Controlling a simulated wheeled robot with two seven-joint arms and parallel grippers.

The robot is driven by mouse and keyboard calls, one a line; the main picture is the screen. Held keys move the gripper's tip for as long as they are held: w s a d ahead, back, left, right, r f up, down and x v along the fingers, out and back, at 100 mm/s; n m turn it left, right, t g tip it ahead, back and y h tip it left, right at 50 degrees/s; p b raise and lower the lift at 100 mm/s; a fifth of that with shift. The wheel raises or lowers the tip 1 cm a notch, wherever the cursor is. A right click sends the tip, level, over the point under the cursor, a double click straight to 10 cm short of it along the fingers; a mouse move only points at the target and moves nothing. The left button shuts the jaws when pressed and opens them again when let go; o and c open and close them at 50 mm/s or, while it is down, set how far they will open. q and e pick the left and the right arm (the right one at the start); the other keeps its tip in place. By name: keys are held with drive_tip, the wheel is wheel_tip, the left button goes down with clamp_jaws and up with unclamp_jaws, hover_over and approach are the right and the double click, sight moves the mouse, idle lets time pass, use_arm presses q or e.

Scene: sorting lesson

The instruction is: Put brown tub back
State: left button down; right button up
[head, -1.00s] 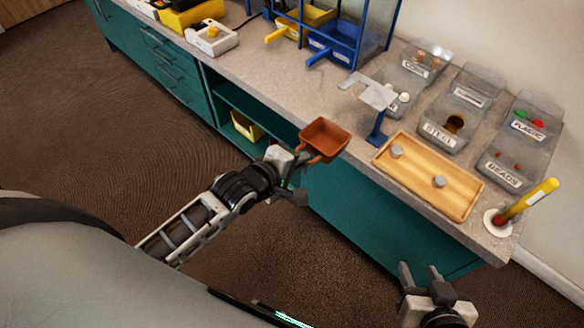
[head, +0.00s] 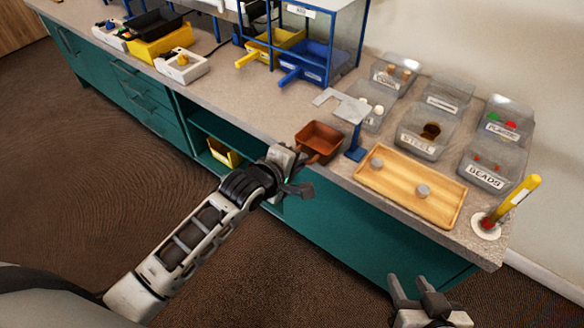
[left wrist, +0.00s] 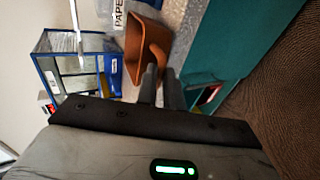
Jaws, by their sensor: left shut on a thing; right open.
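The brown tub (head: 319,138) is held upright by its handle near the counter's front edge, left of the blue stand. Whether it touches the counter I cannot tell. My left gripper (head: 299,168) is shut on the handle. In the left wrist view the brown tub (left wrist: 140,45) shows beyond the gripper fingers (left wrist: 162,86). A blue rack (head: 362,38) stands farther back on the counter, with a yellow tub (head: 270,48) and a blue tub (head: 307,66) in it. My right gripper (head: 420,292) is open and empty, low in front of the counter.
A blue stand with a grey top (head: 355,148) is close to the tub's right. A wooden tray (head: 397,197) with grey pieces and several labelled clear bins (head: 423,128) lie right of it. A white device (head: 182,66) sits left. Counter is clear between the tub and the rack.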

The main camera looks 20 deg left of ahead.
sight(312, 151)
use_arm(q)
drive_tip(key=shift+w+d+b, duration=0.2)
drive_tip(key=shift+w+d, duration=0.1)
drive_tip(key=shift+w, duration=0.55)
drive_tip(key=shift+w+d+b, duration=0.2)
drive_tip(key=shift+w+d, duration=0.15)
drive_tip(key=shift+w, duration=0.55)
drive_tip(key=shift+w+d+b, duration=0.2)
drive_tip(key=shift+w+d, duration=0.1)
drive_tip(key=shift+w, duration=0.55)
drive_tip(key=shift+f, duration=0.45)
drive_tip(key=c, duration=1.5)
unclamp_jaws()
drive_tip(key=shift+o, duration=0.2)
drive_tip(key=p+v, duration=0.3)
drive_tip(key=v, duration=1.3)
drive_tip(key=s+d+f+m, duration=0.1)
drive_tip(key=s+f+m, duration=0.7)
drive_tip(key=m, duration=0.8)
drive_tip(key=s, duration=0.3)
drive_tip(key=shift+s+d+f+m+g+y, duration=0.2)
drive_tip(key=shift+s+f+m+g+y, duration=0.1)
drive_tip(key=shift+s+f+g, duration=0.1)
